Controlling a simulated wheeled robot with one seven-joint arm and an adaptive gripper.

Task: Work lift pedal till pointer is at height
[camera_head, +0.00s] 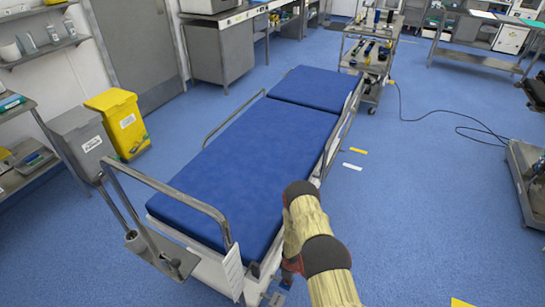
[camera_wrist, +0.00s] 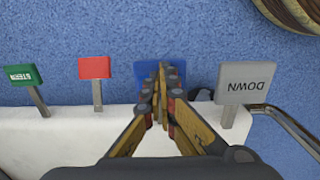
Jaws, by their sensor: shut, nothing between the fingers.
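The operating table (camera_head: 238,160) has blue pads and stands in the middle of the head view. In the wrist view a row of pedals sticks out from its white base (camera_wrist: 75,125): a green one (camera_wrist: 22,74) with small lettering, a red one (camera_wrist: 94,67), a blue one (camera_wrist: 142,70) and a grey one (camera_wrist: 246,82) marked DOWN. My gripper (camera_wrist: 161,68) is shut and empty, its tips over the blue pedal and covering part of it. I cannot tell whether they touch it. A white card (camera_head: 233,272) hangs at the table's near end. I cannot make out a pointer.
A metal rail (camera_head: 165,187) frames the near end of the table. Grey and yellow bins (camera_head: 122,122) stand to the left, and a tool trolley (camera_head: 371,55) stands beyond. A black cable (camera_head: 450,118) lies on the floor at right. Floor right of the table is mostly clear.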

